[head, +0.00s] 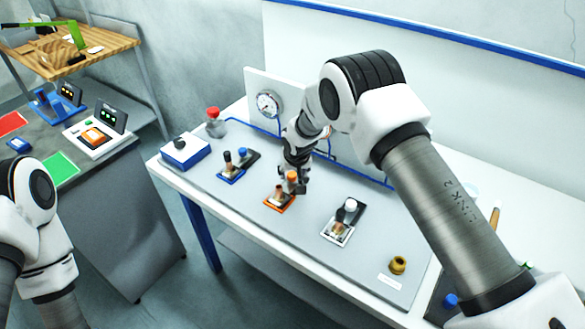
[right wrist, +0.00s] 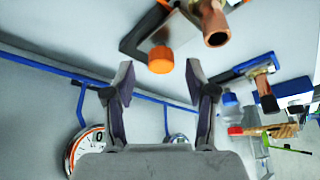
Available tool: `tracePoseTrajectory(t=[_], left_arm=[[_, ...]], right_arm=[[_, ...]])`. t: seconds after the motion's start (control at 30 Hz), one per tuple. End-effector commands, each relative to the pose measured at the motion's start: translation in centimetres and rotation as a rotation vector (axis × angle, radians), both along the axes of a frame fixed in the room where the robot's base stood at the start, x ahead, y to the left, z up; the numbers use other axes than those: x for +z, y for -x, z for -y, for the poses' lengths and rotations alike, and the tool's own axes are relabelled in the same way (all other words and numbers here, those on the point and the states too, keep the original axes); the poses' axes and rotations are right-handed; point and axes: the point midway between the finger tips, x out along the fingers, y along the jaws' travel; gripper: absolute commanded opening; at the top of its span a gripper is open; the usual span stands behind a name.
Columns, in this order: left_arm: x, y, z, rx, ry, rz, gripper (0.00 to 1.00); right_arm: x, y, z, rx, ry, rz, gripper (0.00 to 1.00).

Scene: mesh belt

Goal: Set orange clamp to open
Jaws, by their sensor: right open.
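The orange clamp (head: 279,203) sits on the grey table mat, with an orange base, a copper-coloured pipe piece and an orange-tipped dark lever. Its orange tip (head: 292,176) shows beside my right gripper (head: 301,178). In the right wrist view the orange tip (right wrist: 160,62) lies just ahead of the gap between the two fingertips of my right gripper (right wrist: 160,75). That gripper is open and holds nothing. The copper pipe (right wrist: 215,28) is beyond it to the upper right. My right gripper partly hides the clamp in the head view. My left gripper is out of view.
A blue clamp (head: 232,172) stands to the left and a white clamp (head: 338,228) to the right. A gauge (head: 268,103) on a white panel and blue tubing are behind. A blue-white box (head: 185,151), a red-capped bottle (head: 215,124) and a brass fitting (head: 398,265) are also on the table.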

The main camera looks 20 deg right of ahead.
Motion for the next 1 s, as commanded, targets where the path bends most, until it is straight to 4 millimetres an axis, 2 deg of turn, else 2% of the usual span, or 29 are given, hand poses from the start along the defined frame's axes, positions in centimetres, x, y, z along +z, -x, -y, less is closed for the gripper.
tracePoseTrajectory(t=[0.1,0.33,0.37,0.5,0.7,0.9,1.0], left_arm=[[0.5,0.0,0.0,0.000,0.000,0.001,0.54],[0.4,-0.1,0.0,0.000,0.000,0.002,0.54],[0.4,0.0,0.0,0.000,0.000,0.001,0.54],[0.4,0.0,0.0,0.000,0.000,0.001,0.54],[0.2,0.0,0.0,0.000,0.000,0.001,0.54],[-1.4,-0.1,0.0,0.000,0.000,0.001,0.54],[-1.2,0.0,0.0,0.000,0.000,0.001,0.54]], right_arm=[[-1.1,-0.4,0.1,-0.001,-0.001,-0.001,0.56],[-1.3,-0.5,0.1,0.000,0.000,0.001,0.56],[-1.3,-0.5,0.1,0.000,0.000,0.001,0.49],[-1.3,-0.5,0.1,0.000,0.000,0.000,0.00],[-1.4,-0.6,0.2,-0.001,0.001,0.000,0.00],[-1.7,-2.0,2.0,-0.003,-0.001,0.001,0.00],[-1.4,-2.1,2.2,-0.001,0.000,0.000,0.00]])
